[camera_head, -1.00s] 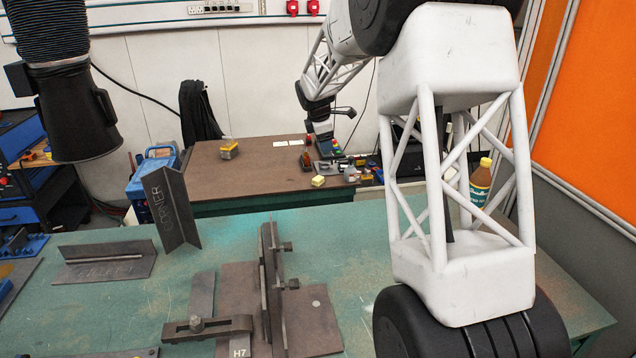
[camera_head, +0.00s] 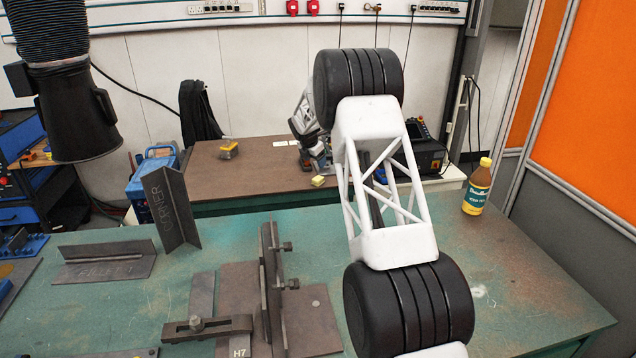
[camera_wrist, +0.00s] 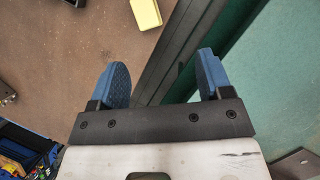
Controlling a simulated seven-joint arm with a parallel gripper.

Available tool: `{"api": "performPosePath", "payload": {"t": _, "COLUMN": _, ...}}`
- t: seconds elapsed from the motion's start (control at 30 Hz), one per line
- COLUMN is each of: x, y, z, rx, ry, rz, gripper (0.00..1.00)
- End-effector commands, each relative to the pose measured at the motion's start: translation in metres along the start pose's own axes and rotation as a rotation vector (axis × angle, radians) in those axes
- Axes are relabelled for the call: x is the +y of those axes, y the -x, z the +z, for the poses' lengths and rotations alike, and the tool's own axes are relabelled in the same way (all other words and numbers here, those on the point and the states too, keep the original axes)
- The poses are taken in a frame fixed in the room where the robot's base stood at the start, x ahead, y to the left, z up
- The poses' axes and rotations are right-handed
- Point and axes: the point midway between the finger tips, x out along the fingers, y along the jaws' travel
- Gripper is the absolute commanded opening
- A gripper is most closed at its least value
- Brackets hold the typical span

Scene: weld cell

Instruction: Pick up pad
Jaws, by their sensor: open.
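The pad (camera_head: 318,181) is a small yellow block lying near the front edge of the brown table, just below my gripper in the head view. A yellow block that looks like it shows at the top of the wrist view (camera_wrist: 146,12), ahead of the fingertips and slightly left of the middle between them. My gripper (camera_wrist: 163,76) is open, its two blue fingers apart with nothing between them. It is above the brown table's edge, not touching the pad. In the head view my gripper is small and its fingers are hard to make out.
The brown table (camera_head: 255,180) has a yellow-and-grey item (camera_head: 228,149) at back left. The green bench (camera_head: 520,265) in front holds a steel fixture (camera_head: 272,290), an upright corner plate (camera_head: 172,208) and a bottle (camera_head: 477,187).

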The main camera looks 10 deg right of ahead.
Motion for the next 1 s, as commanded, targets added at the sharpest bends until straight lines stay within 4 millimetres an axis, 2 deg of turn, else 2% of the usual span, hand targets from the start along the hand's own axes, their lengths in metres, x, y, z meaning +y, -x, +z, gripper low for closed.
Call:
{"api": "performPosePath", "payload": {"t": 0.03, "x": 0.005, "y": -0.014, "z": 0.0, "rx": -0.002, "ry": 0.027, "rz": -0.002, "gripper": 0.72}}
{"api": "performPosePath", "payload": {"t": 0.1, "x": 0.012, "y": -0.027, "z": 0.001, "rx": -0.005, "ry": 0.063, "rz": -0.003, "gripper": 0.72}}
{"api": "performPosePath", "payload": {"t": 0.3, "x": 0.024, "y": -0.053, "z": 0.001, "rx": -0.012, "ry": 0.134, "rz": -0.004, "gripper": 0.72}}
{"api": "performPosePath", "payload": {"t": 0.43, "x": 0.026, "y": -0.059, "z": 0.002, "rx": -0.014, "ry": 0.151, "rz": -0.005, "gripper": 0.72}}
{"api": "performPosePath", "payload": {"t": 0.83, "x": 0.026, "y": -0.061, "z": 0.002, "rx": -0.013, "ry": 0.154, "rz": -0.005, "gripper": 0.72}}
{"api": "performPosePath", "payload": {"t": 1.0, "x": 0.026, "y": -0.07, "z": 0.002, "rx": -0.013, "ry": 0.153, "rz": -0.005, "gripper": 0.72}}
